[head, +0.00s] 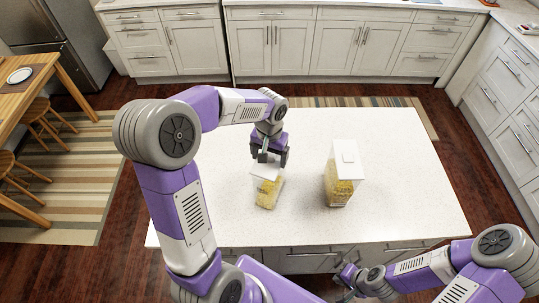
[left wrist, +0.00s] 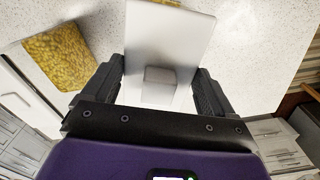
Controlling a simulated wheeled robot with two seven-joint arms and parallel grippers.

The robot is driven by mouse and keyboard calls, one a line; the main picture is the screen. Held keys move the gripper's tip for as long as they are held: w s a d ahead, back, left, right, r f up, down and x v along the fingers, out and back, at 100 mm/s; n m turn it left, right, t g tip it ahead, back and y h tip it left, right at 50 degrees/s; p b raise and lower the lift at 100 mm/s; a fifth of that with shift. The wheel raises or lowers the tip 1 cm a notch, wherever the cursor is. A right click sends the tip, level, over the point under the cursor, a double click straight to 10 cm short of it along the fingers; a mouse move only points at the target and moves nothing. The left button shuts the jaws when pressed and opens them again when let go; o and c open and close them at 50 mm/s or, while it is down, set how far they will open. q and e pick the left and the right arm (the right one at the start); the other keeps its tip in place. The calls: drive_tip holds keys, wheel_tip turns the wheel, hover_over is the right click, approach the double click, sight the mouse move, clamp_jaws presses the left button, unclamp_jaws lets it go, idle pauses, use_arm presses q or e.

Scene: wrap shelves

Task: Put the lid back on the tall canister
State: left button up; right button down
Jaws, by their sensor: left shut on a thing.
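A tall clear canister (head: 338,190) with yellow contents stands upright on the white table. Its white top (head: 345,163) bears a small square knob. A shorter canister (head: 267,196) with yellow contents stands to its left. My left gripper (head: 270,157) points down at the shorter canister's white top. In the left wrist view, my left gripper (left wrist: 158,72) is shut on a pale rectangular lid (left wrist: 165,35) with a square knob, its fingers at the two sides. I cannot tell whether this lid rests on the shorter canister or hangs just above. My right gripper (head: 346,277) is low by the table's front edge, empty as far as I see.
The white table (head: 420,190) is clear to the right of the canisters and behind them. Cabinets (head: 270,45) line the back and right. In the left wrist view, a canister with yellow contents (left wrist: 60,55) stands left of the held lid.

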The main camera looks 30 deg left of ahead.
use_arm(q)
drive_tip(key=shift+f+b, duration=0.6)
drive_tip(key=shift+f, duration=0.05)
idle(0.8)
drive_tip(key=o, duration=0.9)
drive_tip(key=shift+c, duration=0.2)
drive_tip(key=shift+r+p, duration=2.75)
drive_tip(key=shift+r, duration=0.85)
drive_tip(key=shift+f, duration=0.1)
